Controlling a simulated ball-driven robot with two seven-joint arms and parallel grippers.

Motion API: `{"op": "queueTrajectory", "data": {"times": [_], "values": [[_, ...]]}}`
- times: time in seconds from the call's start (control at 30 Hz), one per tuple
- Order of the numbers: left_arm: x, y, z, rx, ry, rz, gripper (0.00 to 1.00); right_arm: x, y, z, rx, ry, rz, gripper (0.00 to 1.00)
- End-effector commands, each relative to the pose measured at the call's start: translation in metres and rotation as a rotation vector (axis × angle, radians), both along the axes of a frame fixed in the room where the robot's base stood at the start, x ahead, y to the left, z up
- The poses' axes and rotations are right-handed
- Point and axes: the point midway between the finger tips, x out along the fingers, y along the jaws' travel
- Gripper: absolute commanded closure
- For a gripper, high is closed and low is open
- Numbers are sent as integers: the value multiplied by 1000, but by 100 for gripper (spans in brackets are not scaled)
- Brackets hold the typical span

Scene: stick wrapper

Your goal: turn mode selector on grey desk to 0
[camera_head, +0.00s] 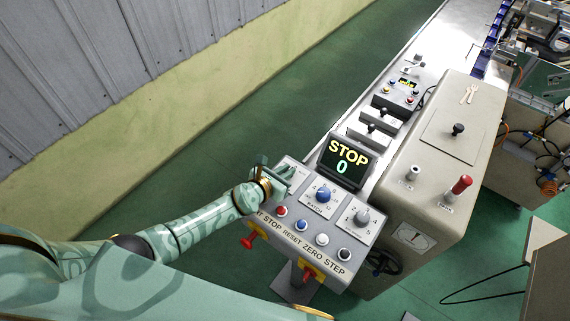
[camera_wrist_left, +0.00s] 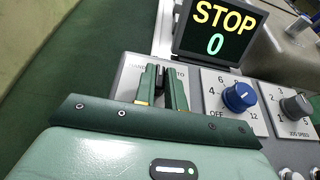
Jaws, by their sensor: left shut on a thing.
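The grey desk (camera_head: 338,222) is a sloped control panel low in the middle of the head view. Its left plate carries the mode selector, a dark knob (camera_wrist_left: 160,76) mostly hidden between my fingers in the left wrist view. The plate's lettering is partly covered, so I cannot read the knob's setting. My left gripper (camera_head: 284,172) is at this plate and shut on the selector; its two green fingers (camera_wrist_left: 162,84) stand on either side of the knob. A display (camera_head: 343,162) above the desk reads STOP and 0. My right gripper is not in view.
A blue batch knob (camera_head: 323,195) and a grey jog speed knob (camera_head: 361,217) sit right of the selector. Below are several push buttons, including a red one (camera_head: 282,211). A beige cabinet (camera_head: 440,160) stands at right. Green floor (camera_head: 200,160) is clear at left.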

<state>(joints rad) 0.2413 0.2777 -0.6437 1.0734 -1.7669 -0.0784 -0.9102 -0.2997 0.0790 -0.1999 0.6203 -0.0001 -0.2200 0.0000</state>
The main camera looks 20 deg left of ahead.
Motion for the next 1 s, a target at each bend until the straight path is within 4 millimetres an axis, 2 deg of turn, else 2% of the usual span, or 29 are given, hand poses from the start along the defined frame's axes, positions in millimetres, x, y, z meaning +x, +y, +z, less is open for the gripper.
{"op": "queueTrajectory", "data": {"times": [0.5, 0.53, 0.6, 0.87, 1.0], "values": [[0, 0, 0, -1, -1, 20, 100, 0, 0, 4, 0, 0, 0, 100], [0, 0, 0, -1, -1, 20, 80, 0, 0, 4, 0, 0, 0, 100], [0, 0, 0, -1, -1, 20, 66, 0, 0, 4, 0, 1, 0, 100], [0, 0, 0, -1, -1, 20, 66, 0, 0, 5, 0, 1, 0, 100], [-10, 4, 6, -1, 1, 20, 66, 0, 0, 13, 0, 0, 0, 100]]}}
